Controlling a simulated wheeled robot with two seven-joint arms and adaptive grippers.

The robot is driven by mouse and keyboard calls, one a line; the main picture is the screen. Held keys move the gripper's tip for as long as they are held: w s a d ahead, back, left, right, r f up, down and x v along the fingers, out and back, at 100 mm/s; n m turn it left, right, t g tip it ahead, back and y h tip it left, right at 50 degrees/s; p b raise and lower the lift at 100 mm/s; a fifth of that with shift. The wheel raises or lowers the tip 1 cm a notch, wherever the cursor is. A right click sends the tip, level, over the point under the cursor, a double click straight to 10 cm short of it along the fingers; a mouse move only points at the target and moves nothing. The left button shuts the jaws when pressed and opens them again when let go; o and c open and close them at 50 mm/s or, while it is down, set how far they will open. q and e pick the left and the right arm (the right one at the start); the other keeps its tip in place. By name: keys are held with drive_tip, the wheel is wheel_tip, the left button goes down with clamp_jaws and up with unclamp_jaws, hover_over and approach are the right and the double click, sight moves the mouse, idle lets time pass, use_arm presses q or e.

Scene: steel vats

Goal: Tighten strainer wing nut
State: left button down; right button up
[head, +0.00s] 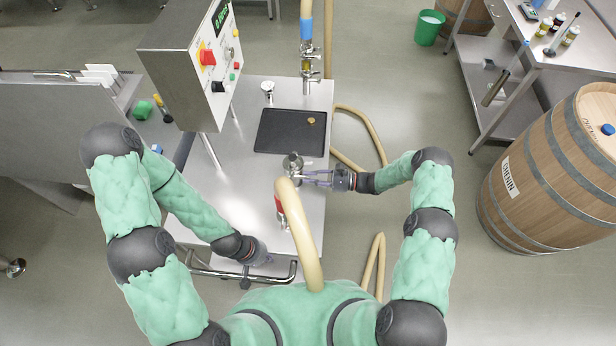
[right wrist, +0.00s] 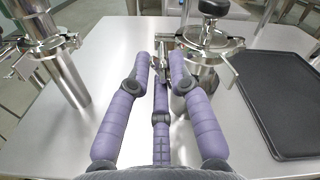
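The steel strainer (head: 292,165) stands on the steel table, left of my right gripper. In the right wrist view a steel body with a clamp (right wrist: 205,72) and a black knob on top is just right of the fingertips. A small metal piece, probably the wing nut (right wrist: 184,69), shows by the right fingertip; contact is unclear. My right gripper (right wrist: 160,62) has its purple fingers apart, with nothing clearly clamped. It also shows in the head view (head: 304,179). My left gripper (head: 256,266) is low, beside the table's front rail; its fingers are too small to read.
A black tray (head: 270,136) with a small brass-coloured piece (head: 311,121) lies behind the strainer. A control box (head: 205,70) stands at the back left. A beige hose (head: 303,235) arches in front of the strainer. A barrel (head: 545,170) stands at right.

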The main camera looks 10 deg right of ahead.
drive_tip(key=shift+w+a, duration=0.1)
drive_tip(key=shift+a, duration=0.4)
clamp_jaws()
drive_tip(key=m+b, duration=0.2)
drive_tip(key=b, duration=0.1)
drive_tip(key=shift+f+m, duration=0.15)
drive_tip(key=shift+m, duration=0.15)
drive_tip(key=shift+m+b, duration=0.75)
drive_tip(key=shift+m, duration=0.35)
drive_tip(key=shift+m+b, duration=0.55)
drive_tip(key=shift+m, duration=0.45)
drive_tip(key=shift+r, duration=0.2)
